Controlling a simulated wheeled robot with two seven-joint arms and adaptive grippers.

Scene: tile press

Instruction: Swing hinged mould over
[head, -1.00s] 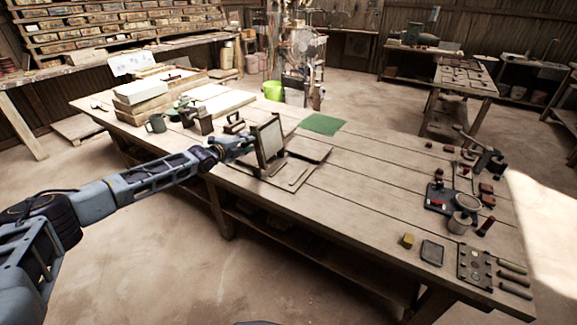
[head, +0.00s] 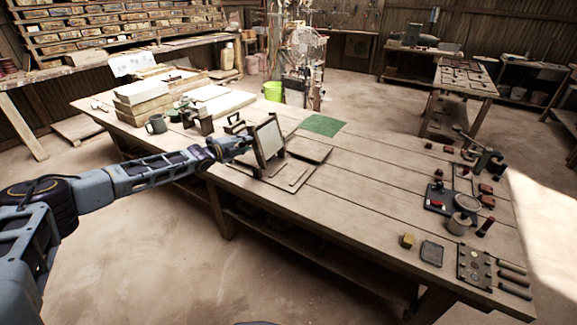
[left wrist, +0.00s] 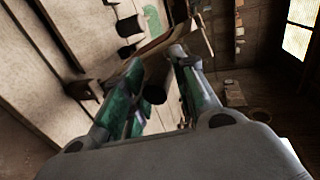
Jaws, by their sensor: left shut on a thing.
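The hinged mould (head: 268,141) is a framed panel with a pale face on the long wooden table. It stands steeply raised, close to upright, beside its flat base part (head: 289,178). My left gripper (head: 240,144) is at the left edge of the raised panel. In the left wrist view, the two fingers of my left gripper (left wrist: 153,82) are closed around a dark rounded part, likely the mould's handle. The exact contact is hard to see there. My right gripper is not in view.
A brown board (head: 309,149) lies right of the mould, with a green mat (head: 323,125) behind it. A mug (head: 156,123) and stacked blocks (head: 141,92) stand left. Small tools and a tin (head: 459,223) occupy the right end. The table's middle right is clear.

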